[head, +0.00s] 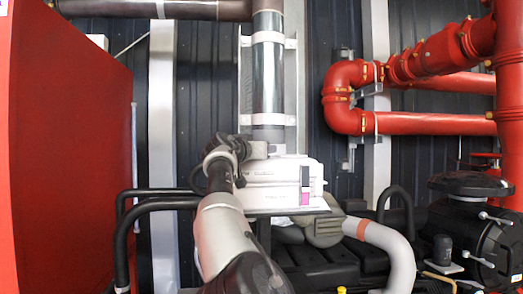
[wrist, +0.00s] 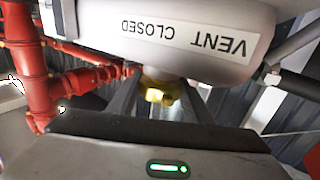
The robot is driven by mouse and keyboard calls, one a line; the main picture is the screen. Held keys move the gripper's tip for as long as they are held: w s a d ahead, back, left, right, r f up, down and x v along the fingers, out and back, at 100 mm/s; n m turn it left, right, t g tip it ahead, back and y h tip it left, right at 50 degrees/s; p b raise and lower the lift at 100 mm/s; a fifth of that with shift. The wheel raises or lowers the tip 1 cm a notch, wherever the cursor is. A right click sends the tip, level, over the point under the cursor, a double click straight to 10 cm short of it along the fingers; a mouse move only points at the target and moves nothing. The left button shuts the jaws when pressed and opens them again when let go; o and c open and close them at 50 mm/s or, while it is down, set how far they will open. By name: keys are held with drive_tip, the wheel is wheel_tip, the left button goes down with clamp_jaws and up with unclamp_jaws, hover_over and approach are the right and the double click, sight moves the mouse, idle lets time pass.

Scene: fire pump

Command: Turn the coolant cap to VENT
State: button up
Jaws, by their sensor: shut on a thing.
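In the wrist view, the brass-yellow coolant cap (wrist: 160,88) sits just below the pale tank, between the two dark fingers of my gripper (wrist: 162,92). The gripper is shut on the cap. The tank carries a white label (wrist: 190,37) reading VENT and CLOSED, upside down in this view. I see no clear pointer on the cap, so its setting cannot be told. In the head view, the white tank (head: 275,172) stands mid-picture, and my arm reaches up to its left side. The cap and fingertips are not clear there.
Red pipes (head: 410,122) run along the wall at the right. A large red panel (head: 65,150) fills the left side. A vertical metal pipe (head: 268,75) rises behind the tank. Black bent tubes (head: 150,205) lie left of my arm, and a dark engine (head: 325,265) is below the tank.

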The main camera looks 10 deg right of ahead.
drive_tip(key=shift+f, duration=0.1)
drive_tip(key=o, duration=1.1)
drive_tip(key=shift+c, duration=0.2)
drive_tip(key=shift+s+a+f+b, duration=0.15)
drive_tip(key=shift+s+a+b, duration=0.15)
drive_tip(key=shift+b, duration=0.3)
drive_tip(key=b+v, duration=0.9)
drive_tip(key=v, duration=0.7)
drive_tip(key=shift+s+r+b, duration=0.2)
drive_tip(key=shift+s+b, duration=0.05)
drive_tip(key=shift+b, duration=0.15)
drive_tip(key=shift+a, duration=0.1)
